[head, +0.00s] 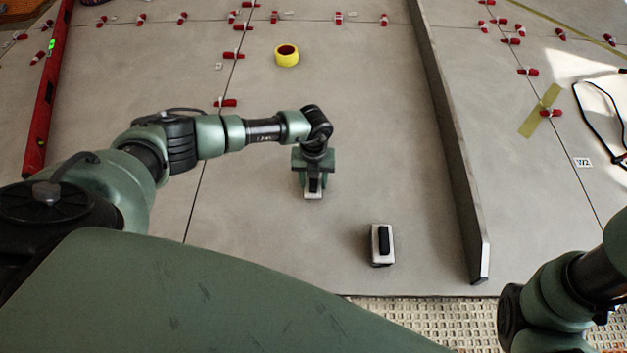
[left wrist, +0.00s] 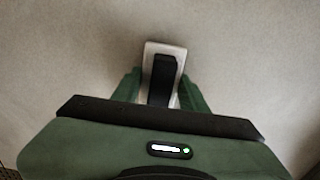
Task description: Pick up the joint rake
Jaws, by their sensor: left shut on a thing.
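My left gripper (head: 314,176) points down at the grey tile in the middle of the head view. It is shut on a small light block with a black grip on top, seemingly the joint rake (head: 313,194). In the left wrist view the joint rake (left wrist: 164,68) sits between the two green fingers, its far end sticking out. The gripper hides its near part. I cannot tell whether it touches the tile. My right arm shows at the lower right, but its gripper is out of view.
A similar white block with a black grip (head: 382,246) stands right of my left gripper. A long grey raised bar (head: 452,140) lies farther right. A yellow tape roll (head: 287,56), red clips (head: 225,103) and a red level (head: 48,95) lie around. Tile between is clear.

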